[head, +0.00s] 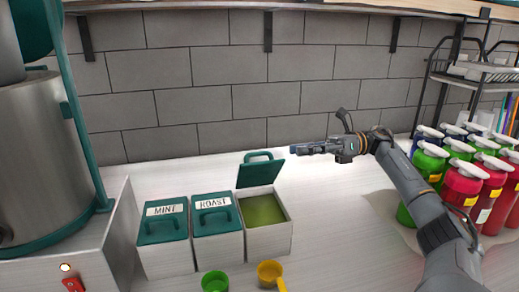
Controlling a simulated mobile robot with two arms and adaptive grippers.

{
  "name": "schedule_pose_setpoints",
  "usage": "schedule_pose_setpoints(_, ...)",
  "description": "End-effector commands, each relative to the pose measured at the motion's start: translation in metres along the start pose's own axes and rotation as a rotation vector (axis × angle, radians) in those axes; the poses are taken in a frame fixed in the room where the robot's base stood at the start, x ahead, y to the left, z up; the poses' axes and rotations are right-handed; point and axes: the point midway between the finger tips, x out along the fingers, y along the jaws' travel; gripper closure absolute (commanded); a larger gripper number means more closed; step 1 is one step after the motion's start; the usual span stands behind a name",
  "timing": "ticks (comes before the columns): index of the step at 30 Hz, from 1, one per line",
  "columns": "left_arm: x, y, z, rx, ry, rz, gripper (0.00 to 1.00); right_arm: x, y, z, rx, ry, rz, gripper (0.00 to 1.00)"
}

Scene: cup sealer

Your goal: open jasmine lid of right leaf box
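Three white leaf boxes stand side by side on the counter. The rightmost leaf box (268,240) is open, and green leaf content (262,210) shows inside. Its green lid (260,173) stands raised at the back, with its handle at the top; no label shows on it, so I cannot read jasmine. My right gripper (296,149) is to the right of the raised lid and slightly higher in the picture, pointing left and apparently apart from it. Its fingers look close together, but from this side I cannot tell whether they are shut. My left gripper is out of view.
The MINT box (167,262) and ROAST box (218,250) have closed green lids. A green cup (215,281) and yellow scoop (270,273) lie in front. Pump bottles (465,185) crowd the right; a large metal machine (45,160) stands left. The counter behind the boxes is clear.

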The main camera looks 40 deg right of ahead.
Motion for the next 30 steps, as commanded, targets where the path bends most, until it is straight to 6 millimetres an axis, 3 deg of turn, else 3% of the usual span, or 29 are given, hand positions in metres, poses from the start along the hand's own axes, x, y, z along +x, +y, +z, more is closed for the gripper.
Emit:
schedule_pose_setpoints(9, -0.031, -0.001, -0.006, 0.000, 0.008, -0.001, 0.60, 0.069, 0.003, 0.004, 0.001, -0.002, 0.004, 0.66)
schedule_pose_setpoints(15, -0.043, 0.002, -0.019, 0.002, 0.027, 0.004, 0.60, 0.101, 0.002, 0.003, 0.001, -0.002, 0.002, 0.66)
schedule_pose_setpoints(21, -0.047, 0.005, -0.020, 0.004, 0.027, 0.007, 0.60, 0.115, 0.001, 0.001, 0.001, -0.002, 0.001, 0.66)
schedule_pose_setpoints(30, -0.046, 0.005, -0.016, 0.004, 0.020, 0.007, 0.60, 0.117, 0.000, 0.000, 0.001, -0.002, 0.000, 0.68)
